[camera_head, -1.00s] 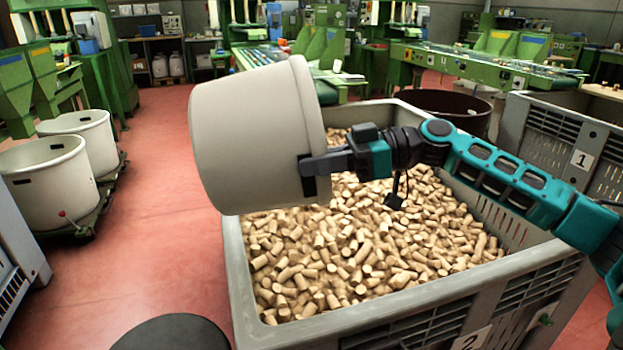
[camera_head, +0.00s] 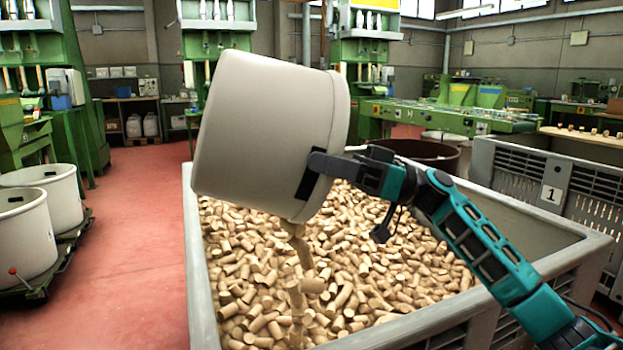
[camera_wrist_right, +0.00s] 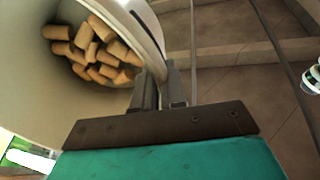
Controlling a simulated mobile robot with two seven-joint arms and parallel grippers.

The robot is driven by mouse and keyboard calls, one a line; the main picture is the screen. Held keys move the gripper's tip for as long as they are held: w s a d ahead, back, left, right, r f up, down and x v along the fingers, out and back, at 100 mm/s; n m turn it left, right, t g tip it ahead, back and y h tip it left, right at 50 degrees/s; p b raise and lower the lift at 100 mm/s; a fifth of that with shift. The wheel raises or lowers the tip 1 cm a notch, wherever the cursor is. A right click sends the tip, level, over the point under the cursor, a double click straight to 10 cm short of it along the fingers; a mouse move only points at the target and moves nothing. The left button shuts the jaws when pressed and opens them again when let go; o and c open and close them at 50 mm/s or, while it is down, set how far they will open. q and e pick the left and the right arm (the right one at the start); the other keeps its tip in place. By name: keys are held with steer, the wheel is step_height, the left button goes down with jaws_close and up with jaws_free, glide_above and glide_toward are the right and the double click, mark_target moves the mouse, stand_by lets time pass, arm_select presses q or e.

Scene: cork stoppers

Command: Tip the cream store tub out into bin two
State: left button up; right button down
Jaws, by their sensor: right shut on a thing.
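The cream tub (camera_head: 268,125) is held tilted above bin two, with its mouth facing down and to the right. My right gripper (camera_head: 318,168) is shut on the tub's rim. Corks (camera_head: 300,265) fall in a stream from the tub's lower lip into bin two (camera_head: 202,300), which is grey and holds a wide layer of corks. In the right wrist view the gripper (camera_wrist_right: 160,90) grips the rim, and several corks (camera_wrist_right: 95,50) still lie inside the tub (camera_wrist_right: 40,100). My left gripper is not in view.
A grey bin marked 1 (camera_head: 552,193) stands to the right. A dark round container (camera_head: 415,153) is behind bin two. Cream tubs (camera_head: 25,235) stand on a low trolley at the left. The red floor (camera_head: 135,230) between them and bin two is clear.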

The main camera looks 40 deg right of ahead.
steer(key=shift+s+d+r+y, duration=0.15)
steer(key=shift+d+r+y, duration=0.1)
steer(key=shift+d+y, duration=0.25)
steer(key=shift+a, duration=0.1)
stand_by(0.3)
